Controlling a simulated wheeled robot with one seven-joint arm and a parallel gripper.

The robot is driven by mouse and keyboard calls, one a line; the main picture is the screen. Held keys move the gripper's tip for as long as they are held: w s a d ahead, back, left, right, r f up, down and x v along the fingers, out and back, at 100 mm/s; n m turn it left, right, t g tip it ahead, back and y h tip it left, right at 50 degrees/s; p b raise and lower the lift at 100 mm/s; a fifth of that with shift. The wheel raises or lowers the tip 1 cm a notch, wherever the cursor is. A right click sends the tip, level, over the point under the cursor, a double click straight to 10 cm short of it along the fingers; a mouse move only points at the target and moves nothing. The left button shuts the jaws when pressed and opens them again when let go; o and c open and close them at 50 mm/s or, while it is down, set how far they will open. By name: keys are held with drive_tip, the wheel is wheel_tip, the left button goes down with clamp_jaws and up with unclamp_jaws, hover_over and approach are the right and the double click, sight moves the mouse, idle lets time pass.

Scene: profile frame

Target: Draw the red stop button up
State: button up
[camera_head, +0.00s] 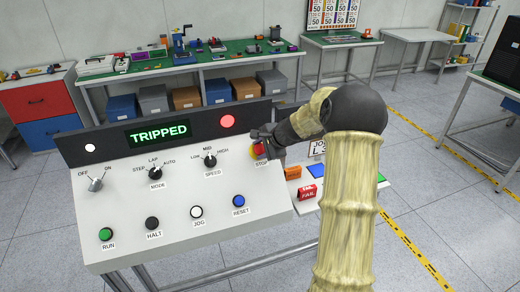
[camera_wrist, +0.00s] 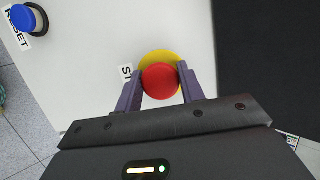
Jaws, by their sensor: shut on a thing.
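The red stop button (camera_wrist: 160,81) sits on a round yellow base on the white panel, beside a partly hidden label. My gripper (camera_wrist: 158,85) has one finger on each side of the red cap and is shut on it. In the head view the stop button (camera_head: 258,150) is at the panel's right edge, partly covered by my gripper (camera_head: 262,140). The panel's display (camera_head: 158,133) reads TRIPPED in green, and a red lamp (camera_head: 227,121) beside it is lit.
The control panel (camera_head: 130,210) also carries a blue RESET button (camera_head: 239,201), a green RUN button (camera_head: 106,234), other buttons and knobs. A small table with FAIL signs (camera_head: 308,192) stands to the right. A green-topped bench (camera_head: 210,62) stands behind.

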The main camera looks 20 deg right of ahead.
drive_tip(key=shift+s+r, duration=0.25)
idle(0.5)
drive_tip(key=o, duration=1)
drive_tip(key=shift+r, duration=0.1)
drive_tip(key=b+v, duration=0.2)
drive_tip(key=v, duration=1.5)
drive_tip(key=shift+s+r, duration=0.1)
